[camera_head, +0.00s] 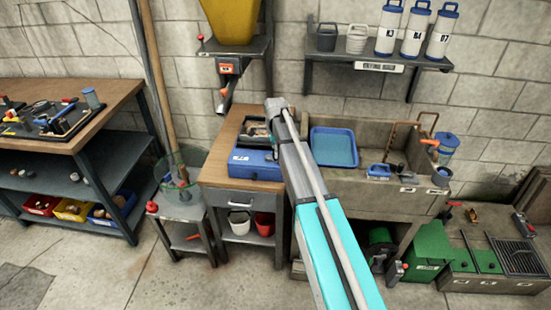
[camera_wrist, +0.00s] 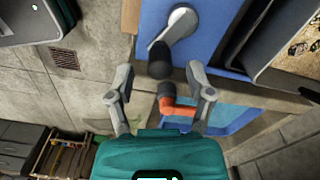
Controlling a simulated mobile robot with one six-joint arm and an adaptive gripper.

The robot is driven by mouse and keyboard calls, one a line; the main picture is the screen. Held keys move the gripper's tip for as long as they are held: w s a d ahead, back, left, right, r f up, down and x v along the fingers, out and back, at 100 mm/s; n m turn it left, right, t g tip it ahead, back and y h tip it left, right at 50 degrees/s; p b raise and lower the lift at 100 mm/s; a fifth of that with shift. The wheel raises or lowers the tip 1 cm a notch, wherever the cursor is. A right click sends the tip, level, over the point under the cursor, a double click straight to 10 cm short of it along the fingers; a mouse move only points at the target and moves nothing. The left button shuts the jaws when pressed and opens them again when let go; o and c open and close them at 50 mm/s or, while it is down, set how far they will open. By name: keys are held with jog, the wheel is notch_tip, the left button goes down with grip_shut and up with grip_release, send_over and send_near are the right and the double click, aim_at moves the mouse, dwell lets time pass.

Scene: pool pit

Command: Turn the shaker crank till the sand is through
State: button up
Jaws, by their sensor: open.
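The blue shaker box (camera_head: 253,163) stands on the wooden cabinet top, with a dark-rimmed tray of brown, lumpy material (camera_head: 257,128) behind it. In the wrist view the shaker (camera_wrist: 215,25) shows its crank (camera_wrist: 182,22): a pale round hub, a grey arm and a black knob (camera_wrist: 159,60). The crank is hidden or too small to make out in the head view. My gripper (camera_wrist: 159,78) is open, its two fingers to either side of the knob in the picture; contact cannot be told. The speckled contents (camera_wrist: 302,40) show at the wrist view's right edge.
An orange-and-black fitting (camera_wrist: 177,106) shows between my fingers. The sink (camera_head: 375,190) with a blue tray (camera_head: 334,148) stands right of the cabinet. A yellow hopper (camera_head: 230,20) hangs above. The front floor is clear.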

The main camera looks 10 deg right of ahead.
jog(key=shift+f+b, duration=0.7)
jog(key=shift+f, duration=0.25)
jog(key=shift+c, duration=0.2)
grip_shut()
